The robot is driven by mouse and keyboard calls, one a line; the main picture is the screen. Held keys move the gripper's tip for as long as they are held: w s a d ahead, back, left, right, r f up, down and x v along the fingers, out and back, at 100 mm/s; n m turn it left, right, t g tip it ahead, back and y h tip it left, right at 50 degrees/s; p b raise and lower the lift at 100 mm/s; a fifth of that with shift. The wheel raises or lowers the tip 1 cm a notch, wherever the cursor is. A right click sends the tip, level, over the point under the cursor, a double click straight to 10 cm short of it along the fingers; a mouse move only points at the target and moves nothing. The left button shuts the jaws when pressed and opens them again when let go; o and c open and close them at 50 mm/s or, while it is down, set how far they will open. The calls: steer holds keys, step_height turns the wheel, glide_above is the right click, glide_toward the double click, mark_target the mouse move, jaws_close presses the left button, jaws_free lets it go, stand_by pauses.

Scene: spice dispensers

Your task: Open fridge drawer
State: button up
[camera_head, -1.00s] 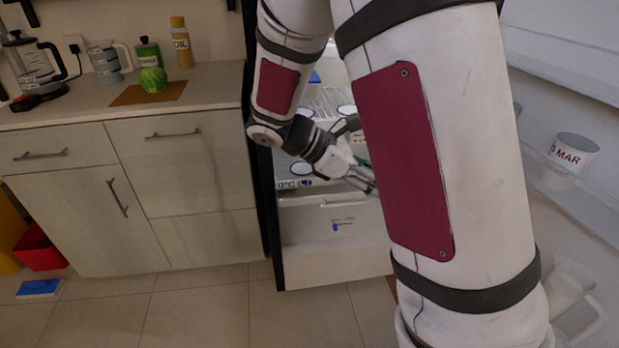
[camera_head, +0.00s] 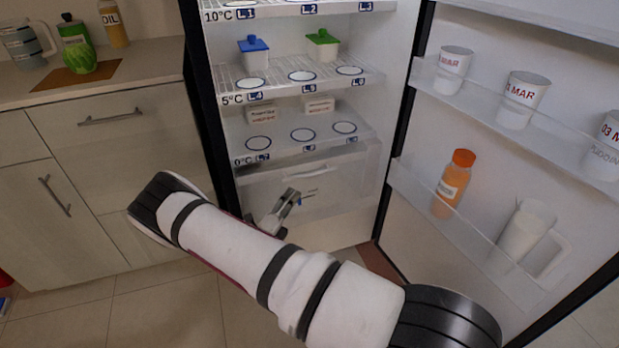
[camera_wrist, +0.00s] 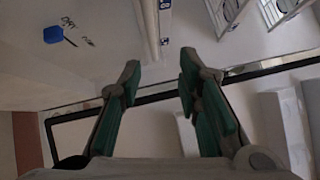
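The fridge drawer (camera_head: 345,178) is a translucent white box at the bottom of the open fridge, below the lowest shelf. It looks pushed in, with a pale handle (camera_head: 312,172) along its upper front and a small blue mark lower down. My gripper (camera_head: 293,192) is in front of the drawer's lower front in the head view; I cannot tell whether it touches. In the wrist view my gripper (camera_wrist: 160,68) has its two green-padded fingers spread with nothing between them. A pale panel with a blue mark (camera_wrist: 54,35) is ahead of them.
The fridge door (camera_head: 400,215) stands open at the right, holding cups, an orange bottle (camera_head: 453,183) and a white jug (camera_head: 524,235). Shelves above hold lidded containers (camera_head: 254,55).

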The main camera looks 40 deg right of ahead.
mark_target(310, 174)
steer(key=shift+n+t, duration=0.3)
steer(key=shift+n, duration=0.1)
steer(key=b+x, duration=0.1)
steer(key=x, duration=0.3)
steer(key=f+b+x, duration=0.1)
steer(key=x, duration=0.4)
steer(key=b+x, duration=0.1)
steer(key=x, duration=0.3)
steer(key=shift+w+d+f, duration=0.25)
steer(key=shift+w, duration=0.15)
jaws_close()
